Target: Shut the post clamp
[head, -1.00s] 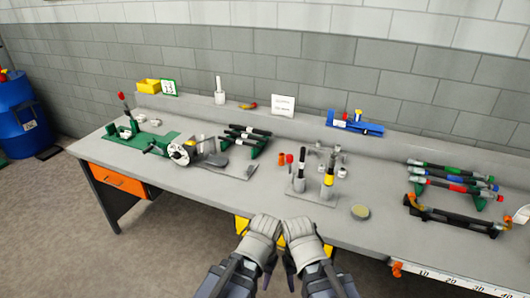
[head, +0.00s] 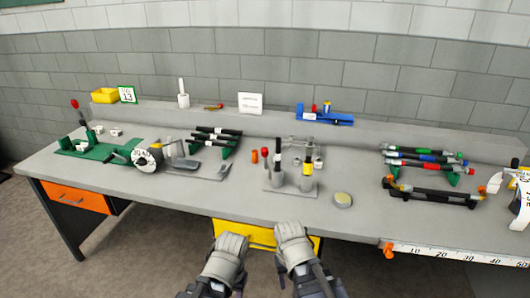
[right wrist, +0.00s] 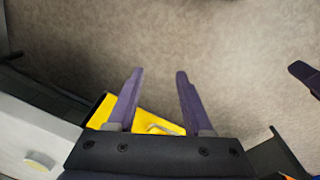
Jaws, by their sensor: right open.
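A grey base plate (head: 290,187) near the middle of the bench carries upright posts, one with a yellow band (head: 308,170). A red-knobbed lever (head: 265,153) stands upright at its left, and small metal clamp parts (head: 300,147) are behind. This looks like the post clamp; its jaw is too small to read. My right gripper (head: 292,232) is below and in front of it, at the bench's front edge, apart from it. The right wrist view shows its two purple fingers (right wrist: 160,72) spread and empty. My left gripper (head: 232,240) is beside it; its fingers cannot be made out.
A yellow drawer front (head: 262,233) is under the bench by my grippers. A green fixture (head: 98,150) with a red-knobbed lever stands left.

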